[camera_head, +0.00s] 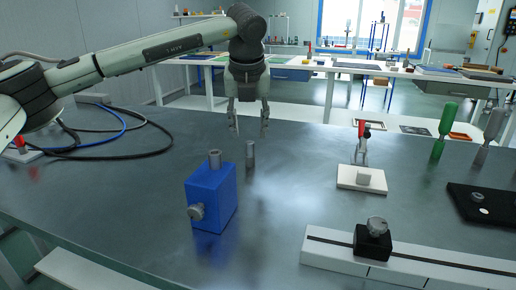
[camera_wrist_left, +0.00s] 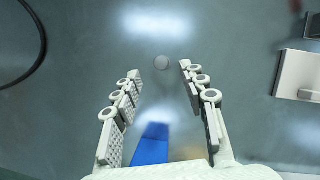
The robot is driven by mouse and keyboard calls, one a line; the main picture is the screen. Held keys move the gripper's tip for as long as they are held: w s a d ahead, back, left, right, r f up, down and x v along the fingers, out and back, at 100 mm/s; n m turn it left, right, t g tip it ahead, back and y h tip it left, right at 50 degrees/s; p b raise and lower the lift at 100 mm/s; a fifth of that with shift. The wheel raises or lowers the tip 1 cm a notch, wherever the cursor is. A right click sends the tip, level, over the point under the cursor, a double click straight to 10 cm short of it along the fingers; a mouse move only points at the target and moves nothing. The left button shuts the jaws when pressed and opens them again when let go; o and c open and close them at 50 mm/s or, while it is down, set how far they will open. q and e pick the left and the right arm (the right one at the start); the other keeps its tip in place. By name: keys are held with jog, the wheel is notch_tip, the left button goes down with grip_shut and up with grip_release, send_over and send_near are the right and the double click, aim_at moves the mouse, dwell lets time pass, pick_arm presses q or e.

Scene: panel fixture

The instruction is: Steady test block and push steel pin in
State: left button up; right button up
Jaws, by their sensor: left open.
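The steel pin (camera_head: 250,155) stands upright on the table just behind and right of the block. My left gripper (camera_head: 249,127) is open and empty, pointing down above the pin. Part of the blue block (camera_wrist_left: 152,146) shows lower between the fingers. My right gripper is out of view.
A white rail with a black clamp (camera_head: 373,243) lies front right. A white base with a toggle clamp (camera_head: 361,178) is behind it. Green (camera_head: 443,120) and grey handled tools and a black plate (camera_head: 488,205) are at right. Cables (camera_head: 110,135) lie at left.

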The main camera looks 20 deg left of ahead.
aim_at(250, 144)
pick_arm(q)
jog(key=x, duration=0.5)
jog(key=shift+d+f+p, duration=0.1)
jog(key=shift+f+p, duration=0.25)
jog(key=shift+p, duration=0.05)
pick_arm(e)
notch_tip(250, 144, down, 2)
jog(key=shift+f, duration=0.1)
pick_arm(q)
grip_shut()
